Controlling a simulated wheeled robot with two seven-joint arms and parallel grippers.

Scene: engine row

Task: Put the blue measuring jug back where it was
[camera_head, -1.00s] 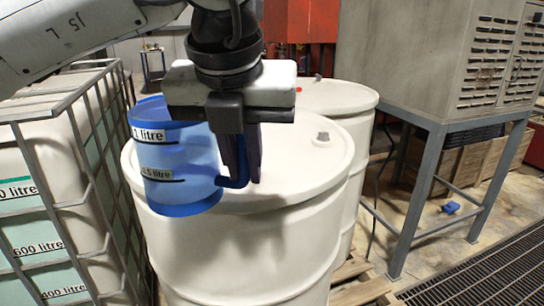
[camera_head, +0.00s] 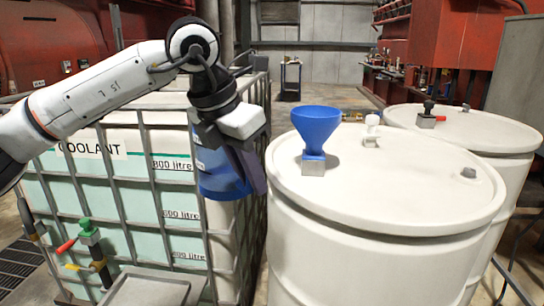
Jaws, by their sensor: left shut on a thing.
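The blue measuring jug (camera_head: 216,172) hangs in my left gripper (camera_head: 250,175), which is shut on it. The gripper's fingers and wrist cover part of the jug. The jug is in front of the right part of the caged coolant tank, left of the near white drum, and looks slightly tilted. From this view I cannot tell whether it touches the tank's cage. My right gripper is not in view.
A white drum (camera_head: 385,210) bears a blue funnel (camera_head: 316,125) in a metal block and small fittings. A second white drum (camera_head: 470,130) stands behind it. The coolant tank (camera_head: 120,190) has valves with red, green and yellow handles. A grey tray (camera_head: 150,288) is at its foot.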

